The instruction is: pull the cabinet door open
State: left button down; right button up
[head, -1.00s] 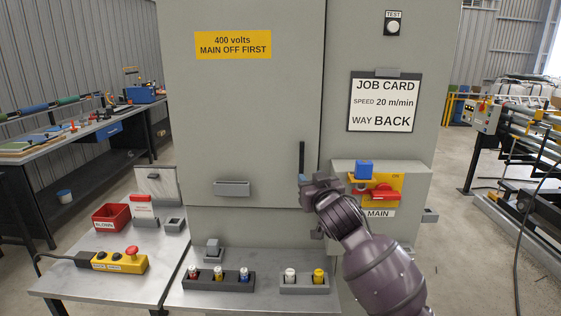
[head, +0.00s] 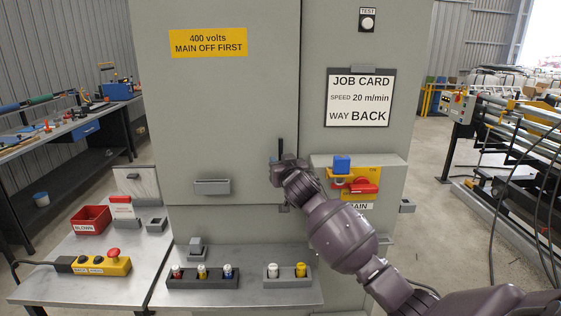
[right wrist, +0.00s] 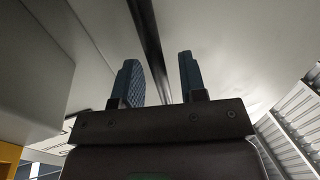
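The grey cabinet door (head: 235,115) with a yellow "400 volts" label looks shut, its right edge against a thin dark seam. Its dark upright handle (head: 281,147) is near that edge; the lower part is hidden by my right gripper (head: 277,163). In the right wrist view the two blue fingers of the right gripper (right wrist: 160,82) are apart. The dark handle bar (right wrist: 147,35) runs between them, closer to the left finger, with a gap to the right finger. My left gripper is in no view.
Right of the handle, a box with a red MAIN switch (head: 362,187) and a blue block (head: 341,164) sticks out close to my right arm. Below is a shelf (head: 255,257) with small coloured fuses. A side table (head: 115,245) holds a yellow control box (head: 101,265).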

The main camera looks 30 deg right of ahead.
jog(key=shift+w+d, duration=0.1)
jog(key=shift+w, duration=0.25)
grip_shut()
dwell(0.3)
